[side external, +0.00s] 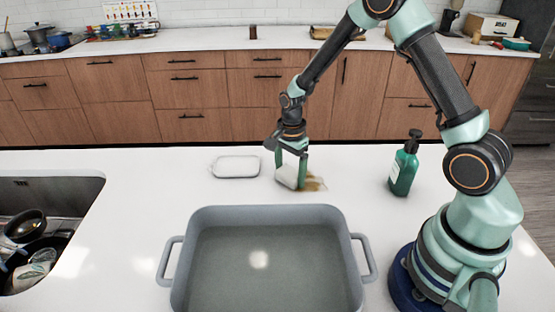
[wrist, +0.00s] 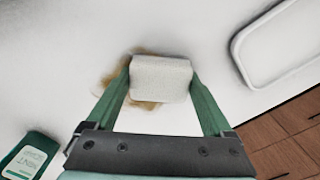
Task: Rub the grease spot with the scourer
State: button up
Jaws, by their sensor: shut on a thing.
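My gripper (side external: 292,168) points down over the white counter and is shut on the scourer (side external: 288,177), a pale block. In the wrist view the scourer (wrist: 160,79) sits between the two green fingers of my gripper (wrist: 161,87). The grease spot (side external: 314,184) is a brown smear on the counter, showing to the right of the scourer. In the wrist view the grease spot (wrist: 112,77) shows around the scourer's left side, and the scourer covers part of it. The scourer appears to be at the counter surface, but I cannot tell whether it touches.
A white tray (side external: 236,175) lies left of my gripper. A green pump bottle (side external: 403,168) stands to the right. A large grey basin (side external: 270,216) with handles stands in front. A sink (side external: 82,190) with dishes is at the left. The counter behind my gripper is clear.

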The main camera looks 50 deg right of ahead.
aim_at(327, 184)
jog(key=shift+s+d, duration=3.6)
jog(key=shift+s+a, duration=0.5)
jog(key=shift+a, duration=0.05)
jog(key=shift+w+a, duration=2.35)
jog(key=shift+a, duration=0.05)
jog(key=shift+w+a+r, duration=0.1)
jog(key=shift+w+a, duration=0.15)
jog(key=shift+w+a+f, duration=0.2)
jog(key=shift+w+a, duration=0.05)
jog(key=shift+w+a+r, duration=0.15)
jog(key=shift+w+a, duration=0.4)
jog(key=shift+w+a+f, duration=0.2)
jog(key=shift+w+a, duration=0.05)
jog(key=shift+w+a+r, duration=0.25)
jog(key=shift+w+a, duration=0.3)
notch_tip(327, 184, up, 8)
